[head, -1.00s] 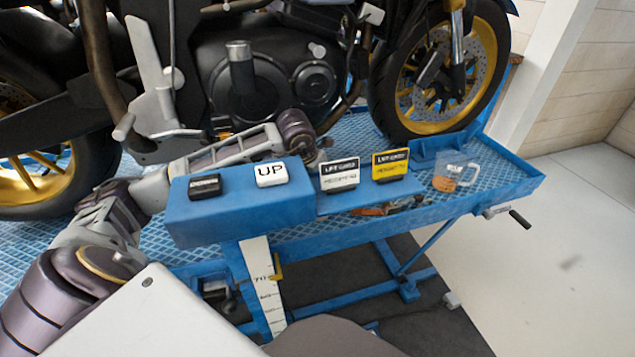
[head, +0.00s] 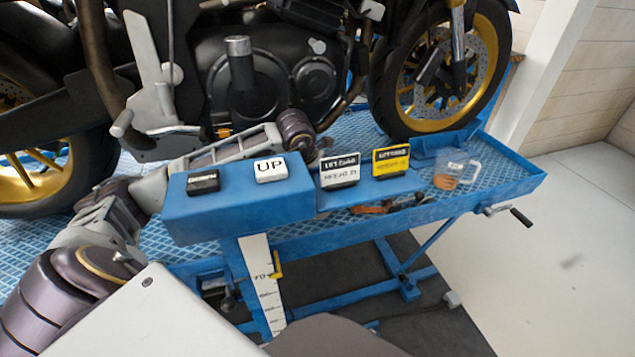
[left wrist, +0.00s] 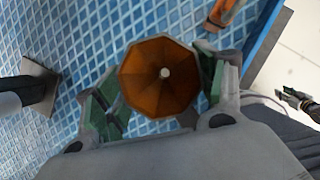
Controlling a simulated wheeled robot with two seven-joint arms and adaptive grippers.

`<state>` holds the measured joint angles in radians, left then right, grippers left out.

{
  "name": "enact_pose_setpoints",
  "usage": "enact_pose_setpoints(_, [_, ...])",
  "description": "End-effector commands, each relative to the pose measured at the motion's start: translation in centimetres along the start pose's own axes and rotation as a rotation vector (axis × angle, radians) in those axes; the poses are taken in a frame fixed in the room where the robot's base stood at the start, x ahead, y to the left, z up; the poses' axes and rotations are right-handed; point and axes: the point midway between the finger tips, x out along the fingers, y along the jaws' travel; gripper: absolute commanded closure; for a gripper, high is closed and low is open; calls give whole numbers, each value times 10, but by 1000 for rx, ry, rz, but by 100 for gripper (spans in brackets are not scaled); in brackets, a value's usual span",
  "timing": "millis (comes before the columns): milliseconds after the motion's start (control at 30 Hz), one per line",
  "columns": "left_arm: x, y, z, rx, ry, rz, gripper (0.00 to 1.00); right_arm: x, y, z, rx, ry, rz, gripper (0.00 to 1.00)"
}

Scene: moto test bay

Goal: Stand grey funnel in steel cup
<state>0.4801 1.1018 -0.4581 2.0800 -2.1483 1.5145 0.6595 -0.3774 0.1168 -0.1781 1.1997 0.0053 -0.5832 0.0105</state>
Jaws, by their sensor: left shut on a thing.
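My left gripper (left wrist: 160,95) is shut on an orange-brown, many-sided funnel (left wrist: 140,80), seen mouth-on with a pale spot at its centre. The funnel looks orange, not grey. Blue diamond-patterned deck shows below it. In the head view my left arm reaches from the left behind the blue box; its gripper (head: 324,146) is mostly hidden behind the cards, and I cannot make out the funnel there. I cannot identify a steel cup in either view. My right gripper is not in view.
A blue box (head: 235,212) carries a black button (head: 203,182) and a white UP button (head: 271,170). A white card (head: 340,172), a yellow card (head: 391,160), orange tools (head: 372,208) and a clear jug (head: 456,168) stand or lie rightward. A motorcycle (head: 250,75) stands behind.

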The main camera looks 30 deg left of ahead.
Motion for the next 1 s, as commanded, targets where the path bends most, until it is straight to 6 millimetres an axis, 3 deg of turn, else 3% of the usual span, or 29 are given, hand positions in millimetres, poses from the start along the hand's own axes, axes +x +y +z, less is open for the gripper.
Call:
enact_pose_setpoints(833, [4,0,-2,0,0,0,57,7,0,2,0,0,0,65])
enact_pose_setpoints(867, [4,0,-2,0,0,0,26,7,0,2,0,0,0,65])
enact_pose_setpoints(1000, [4,0,-2,0,0,0,8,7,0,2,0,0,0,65])
